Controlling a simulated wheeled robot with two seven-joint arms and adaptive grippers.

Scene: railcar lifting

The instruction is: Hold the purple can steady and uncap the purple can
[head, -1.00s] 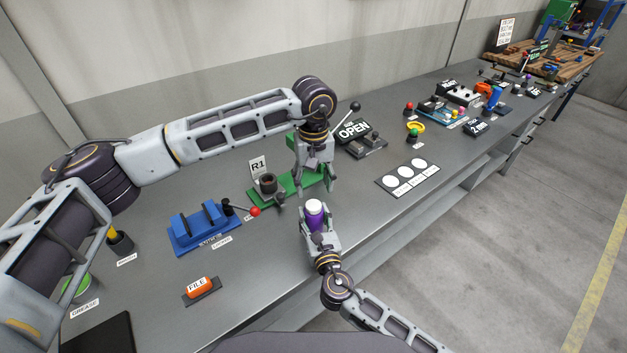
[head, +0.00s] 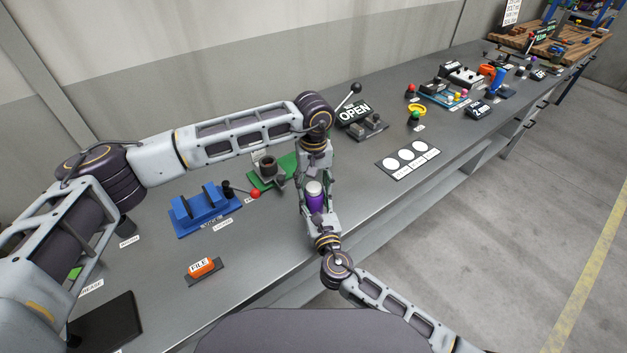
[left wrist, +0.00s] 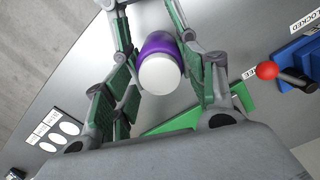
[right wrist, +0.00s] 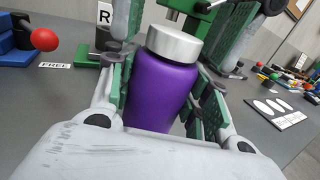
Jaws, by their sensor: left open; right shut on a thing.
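The purple can (head: 316,203) has a pale silver cap (head: 314,187) and stands upright in my right gripper (head: 319,212). The right wrist view shows the purple body (right wrist: 160,90) between the green-padded fingers and the silver cap (right wrist: 175,42) on top. My left gripper (head: 314,180) points down from above, its fingers spread. In the left wrist view the cap (left wrist: 161,75) sits between the open left fingers (left wrist: 165,85), with a visible gap on each side.
A green base with a dark cup (head: 267,165) stands behind the can. A blue fixture (head: 203,210) with a red-knobbed lever is to the left. A white-circled panel (head: 407,158) is to the right. The bench edge runs below the can.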

